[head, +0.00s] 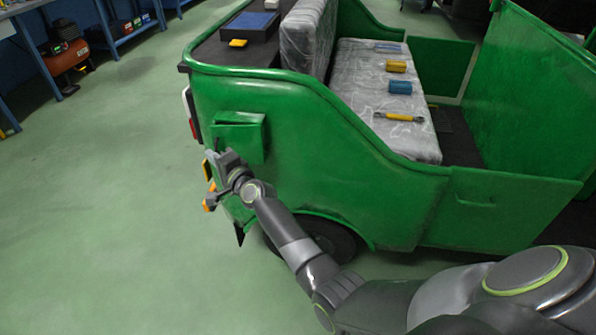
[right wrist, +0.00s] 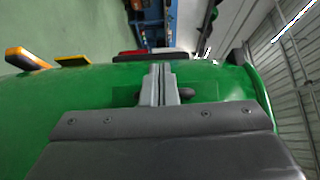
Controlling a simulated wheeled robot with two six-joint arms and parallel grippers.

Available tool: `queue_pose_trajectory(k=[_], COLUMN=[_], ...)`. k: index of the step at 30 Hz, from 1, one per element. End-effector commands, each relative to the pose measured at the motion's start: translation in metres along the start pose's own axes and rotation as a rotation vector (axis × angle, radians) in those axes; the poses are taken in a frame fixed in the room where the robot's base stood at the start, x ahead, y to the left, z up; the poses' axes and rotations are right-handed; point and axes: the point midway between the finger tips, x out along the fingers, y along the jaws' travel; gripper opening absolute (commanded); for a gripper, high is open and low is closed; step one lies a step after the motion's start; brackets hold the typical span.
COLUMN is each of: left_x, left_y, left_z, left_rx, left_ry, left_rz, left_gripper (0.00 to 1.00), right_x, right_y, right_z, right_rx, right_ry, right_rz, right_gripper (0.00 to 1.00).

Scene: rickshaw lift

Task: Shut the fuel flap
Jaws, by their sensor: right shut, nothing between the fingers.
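The fuel flap (head: 251,139) is a green panel on the side of the green rickshaw (head: 310,140), near its left rear corner in the head view. It looks to stand out from the bodywork; its exact angle is hard to judge. My right gripper (head: 214,156) is just below and left of the flap, close to the body. In the right wrist view its two grey fingers (right wrist: 161,84) are together and empty. A dark rounded knob (right wrist: 187,92) shows beside the fingers. Whether the fingers touch the flap cannot be told. My left gripper is out of view.
A padded seat (head: 372,95) carries tools and small cylinders. A blue case (head: 251,25) and a yellow item (head: 238,43) lie on the rear deck. A red tail lamp (head: 193,128) is near the flap. Open green floor (head: 90,200) lies to the left; workbenches stand beyond.

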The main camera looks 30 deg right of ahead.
Motion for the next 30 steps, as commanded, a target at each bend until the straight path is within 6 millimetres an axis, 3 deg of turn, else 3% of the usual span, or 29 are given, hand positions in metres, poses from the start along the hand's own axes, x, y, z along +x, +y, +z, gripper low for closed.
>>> queue_pose_trajectory(k=[17, 30], left_x=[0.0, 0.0], left_y=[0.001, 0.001], left_z=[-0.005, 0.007], left_rx=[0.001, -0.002], left_ry=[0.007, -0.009], left_rz=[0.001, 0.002], left_gripper=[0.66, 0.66], right_x=[0.0, 0.0], right_y=[0.0, 0.0], right_z=[0.0, 0.0], right_rx=[0.0, 0.0], right_ry=[0.0, 0.0], right_rz=[0.0, 0.0], right_gripper=[0.0, 0.0])
